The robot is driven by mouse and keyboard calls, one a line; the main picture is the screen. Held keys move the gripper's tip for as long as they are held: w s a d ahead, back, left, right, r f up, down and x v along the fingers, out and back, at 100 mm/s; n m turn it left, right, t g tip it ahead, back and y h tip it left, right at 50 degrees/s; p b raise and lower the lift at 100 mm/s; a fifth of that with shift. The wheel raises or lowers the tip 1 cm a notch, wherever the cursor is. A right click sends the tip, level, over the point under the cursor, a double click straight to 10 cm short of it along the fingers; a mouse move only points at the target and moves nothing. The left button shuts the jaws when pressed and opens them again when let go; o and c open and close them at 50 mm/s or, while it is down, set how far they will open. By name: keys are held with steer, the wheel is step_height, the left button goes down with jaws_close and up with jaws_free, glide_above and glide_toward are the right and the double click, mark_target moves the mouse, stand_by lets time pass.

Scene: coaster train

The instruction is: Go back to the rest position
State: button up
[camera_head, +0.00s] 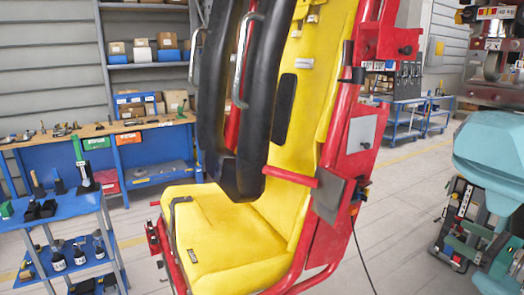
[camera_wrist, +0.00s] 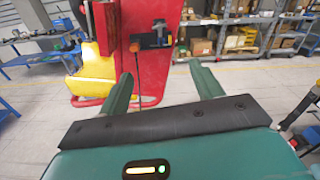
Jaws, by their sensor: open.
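My gripper (camera_wrist: 160,68) shows in the wrist view with its two green fingers spread apart and nothing between them. Beyond the fingers stands the red side panel (camera_wrist: 142,75) of the coaster seat, with a dark latch and an orange knob (camera_wrist: 201,47) near it. In the head view the yellow coaster seat (camera_head: 225,235) stands upright in a red frame (camera_head: 340,150). Its black shoulder restraint (camera_head: 262,100) hangs in front of the backrest. I cannot make out my fingertips in the head view.
A blue cart with tools and bottles (camera_head: 75,206) stands at the left. A wooden-topped workbench (camera_head: 105,130) and shelves are behind it. Blue trolleys (camera_head: 405,118) stand at the back right. Grey floor (camera_head: 400,190) is open right of the seat, with a dark cable hanging there.

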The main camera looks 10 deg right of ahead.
steer(key=a+f+n+g+y, duration=0.15)
steer(key=a+n+g, duration=1)
steer(key=a, duration=1.85)
steer(key=s+a+f+n+h, duration=0.2)
steer(key=s+a+n+h, duration=0.5)
steer(key=n, duration=1.2)
steer(key=s+a, duration=0.4)
steer(key=shift+s+a+f+h, duration=0.2)
steer(key=shift+a+f+h, duration=0.1)
steer(key=shift+a+h, duration=0.05)
steer(key=c, duration=0.6)
steer(key=shift+d, duration=0.15)
steer(key=shift+c, duration=0.2)
